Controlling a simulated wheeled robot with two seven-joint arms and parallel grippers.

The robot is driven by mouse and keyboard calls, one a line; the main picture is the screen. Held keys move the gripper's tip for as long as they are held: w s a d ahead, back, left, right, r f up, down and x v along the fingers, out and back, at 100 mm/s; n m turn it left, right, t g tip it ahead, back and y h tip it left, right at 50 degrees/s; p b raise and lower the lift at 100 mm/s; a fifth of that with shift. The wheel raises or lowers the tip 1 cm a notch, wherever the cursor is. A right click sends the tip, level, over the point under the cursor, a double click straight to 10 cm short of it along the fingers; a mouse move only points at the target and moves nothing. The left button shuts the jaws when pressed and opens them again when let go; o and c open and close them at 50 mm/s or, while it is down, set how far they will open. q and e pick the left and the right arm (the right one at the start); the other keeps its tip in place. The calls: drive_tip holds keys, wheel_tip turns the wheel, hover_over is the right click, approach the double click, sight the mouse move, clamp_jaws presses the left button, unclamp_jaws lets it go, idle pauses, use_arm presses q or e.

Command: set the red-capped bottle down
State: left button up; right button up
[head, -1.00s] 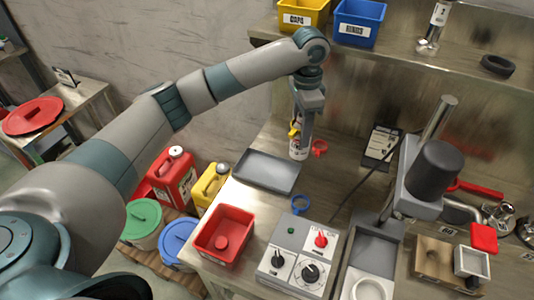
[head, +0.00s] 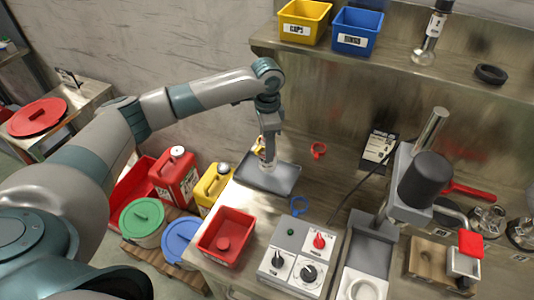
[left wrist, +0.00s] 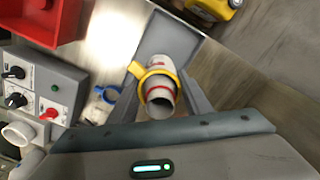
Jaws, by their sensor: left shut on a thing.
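My left gripper (head: 266,148) is shut on a white bottle (head: 267,164), which it holds upright over the grey tray (head: 286,182). In the left wrist view the bottle (left wrist: 159,98) shows end-on between the fingers, with a red band near its rim and a yellow ring (left wrist: 150,72) around it. I cannot make out a red cap. The tray (left wrist: 172,42) lies beyond the bottle there. Whether the bottle's foot touches the tray is hidden. My right gripper is not in view.
A red ring (head: 319,150) and a blue ring (head: 299,205) lie on the steel bench right of the tray. A red bin (head: 226,236) and a control box (head: 297,252) stand in front. A yellow can (head: 212,186) stands left, below the bench. A shelf (head: 390,62) hangs behind.

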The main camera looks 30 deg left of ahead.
use_arm(q)
wheel_tip(320, 180, down, 2)
drive_tip(key=shift+f+p, duration=0.25)
drive_tip(key=shift+p, duration=0.55)
drive_tip(key=shift+f, duration=0.7)
drive_tip(key=o, duration=1.3)
drive_tip(key=shift+f, duration=0.1)
